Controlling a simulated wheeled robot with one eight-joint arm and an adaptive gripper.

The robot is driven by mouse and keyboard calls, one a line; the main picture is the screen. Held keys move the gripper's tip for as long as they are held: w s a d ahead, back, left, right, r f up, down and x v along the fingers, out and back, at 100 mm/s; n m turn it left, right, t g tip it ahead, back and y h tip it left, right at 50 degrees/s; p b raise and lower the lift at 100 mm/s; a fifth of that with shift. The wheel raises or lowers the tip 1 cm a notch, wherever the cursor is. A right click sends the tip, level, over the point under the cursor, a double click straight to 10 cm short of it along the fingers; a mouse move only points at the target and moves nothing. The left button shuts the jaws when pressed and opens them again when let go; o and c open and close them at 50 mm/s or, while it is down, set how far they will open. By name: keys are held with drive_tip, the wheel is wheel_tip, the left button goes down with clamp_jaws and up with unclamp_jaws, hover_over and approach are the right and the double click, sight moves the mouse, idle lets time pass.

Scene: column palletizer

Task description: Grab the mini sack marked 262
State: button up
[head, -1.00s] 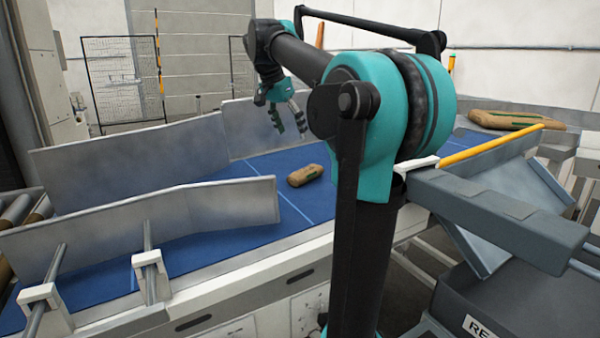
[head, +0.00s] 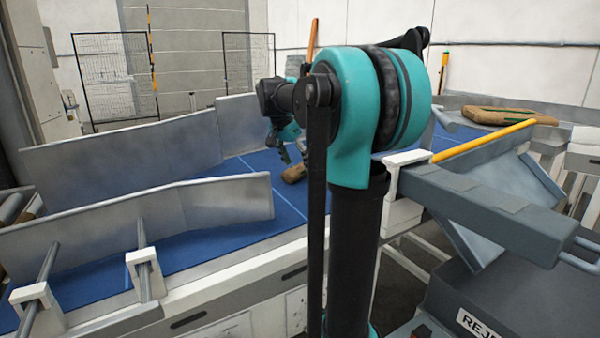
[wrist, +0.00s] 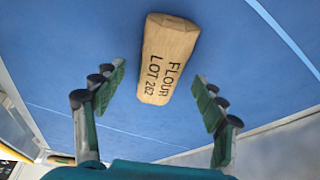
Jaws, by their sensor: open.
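The mini sack (wrist: 168,58) is a small tan block on the blue belt, and its face reads "FLOUR LOT 262" in the wrist view. In the head view the sack (head: 293,173) is partly hidden by my arm. My gripper (wrist: 158,102) is open, with its two green-padded fingers on either side of the sack's near end and gaps to both sides. In the head view my gripper (head: 285,152) is close above the sack and partly hidden. I cannot tell its exact height over the belt.
Metal guide plates (head: 130,150) stand along the belt (head: 238,240) at left. A larger tan sack (head: 500,117) lies on the belt's far right. A yellow bar (head: 482,141) and a dark reject bin (head: 520,300) are at right. The belt around the small sack is clear.

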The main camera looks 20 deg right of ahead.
drive_tip(key=shift+x, duration=1.4)
drive_tip(key=shift+c, duration=0.3)
drive_tip(key=c, duration=1.3)
drive_tip(key=shift+r, duration=0.15)
